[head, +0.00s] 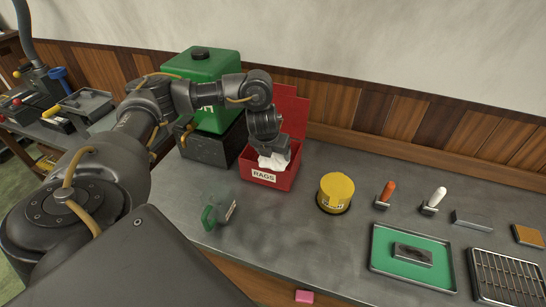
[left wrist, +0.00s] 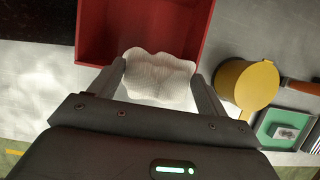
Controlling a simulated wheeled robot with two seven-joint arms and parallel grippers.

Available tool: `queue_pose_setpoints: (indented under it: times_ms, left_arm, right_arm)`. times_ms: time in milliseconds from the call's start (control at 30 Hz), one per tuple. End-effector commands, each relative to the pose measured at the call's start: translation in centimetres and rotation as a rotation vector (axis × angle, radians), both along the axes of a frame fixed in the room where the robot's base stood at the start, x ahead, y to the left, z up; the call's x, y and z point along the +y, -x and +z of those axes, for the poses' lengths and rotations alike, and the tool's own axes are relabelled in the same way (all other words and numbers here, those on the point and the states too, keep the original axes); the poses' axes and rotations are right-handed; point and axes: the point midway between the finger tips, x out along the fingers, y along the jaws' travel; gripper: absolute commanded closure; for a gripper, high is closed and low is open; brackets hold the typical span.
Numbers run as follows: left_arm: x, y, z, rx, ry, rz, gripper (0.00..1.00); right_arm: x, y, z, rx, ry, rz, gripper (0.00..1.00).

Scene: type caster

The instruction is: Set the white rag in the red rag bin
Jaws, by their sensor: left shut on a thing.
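The red rag bin (head: 272,181) stands on the workbench with its lid raised at the back and a "RAGS" label on its front. It also shows in the left wrist view (left wrist: 206,22). My left gripper (head: 277,160) points down into the bin's opening. It is shut on the white rag (head: 270,162), which shows crumpled between the two fingers in the left wrist view (left wrist: 160,78). My right gripper is not in view.
A green canister (head: 215,68) on a dark box stands left of the bin. A yellow tin (head: 336,190) stands to its right. Further right are scrapers, a green tray (head: 386,275) and a wire rack (head: 505,280). A green-handled tool (head: 209,217) lies in front.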

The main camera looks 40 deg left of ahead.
Motion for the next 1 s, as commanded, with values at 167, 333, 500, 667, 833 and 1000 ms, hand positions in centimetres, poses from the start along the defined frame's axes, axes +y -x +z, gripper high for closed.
queue_pose_setpoints:
  times_ms: [167,333,500,667,833,1000]
  left_arm:
    - [2.7,-3.7,-2.9,0.003,0.006,0.010,0.48]
    - [4.5,-5.9,-5.5,0.008,0.005,0.008,0.48]
    - [5.5,-7.4,-7.1,0.004,0.003,0.004,0.48]
    - [5.8,-7.9,-7.8,0.002,0.002,0.001,0.48]
    - [6.2,-8.2,-8.5,0.004,0.000,0.003,0.48]
    - [6.2,-8.2,-10.9,0.005,0.001,0.001,0.48]
  right_arm:
    - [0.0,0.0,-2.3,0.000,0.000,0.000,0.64]
    - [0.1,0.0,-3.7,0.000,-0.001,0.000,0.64]
    - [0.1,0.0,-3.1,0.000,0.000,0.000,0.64]
    - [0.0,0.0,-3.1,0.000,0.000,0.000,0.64]
    - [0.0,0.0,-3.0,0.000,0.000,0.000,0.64]
    - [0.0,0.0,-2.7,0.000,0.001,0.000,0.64]
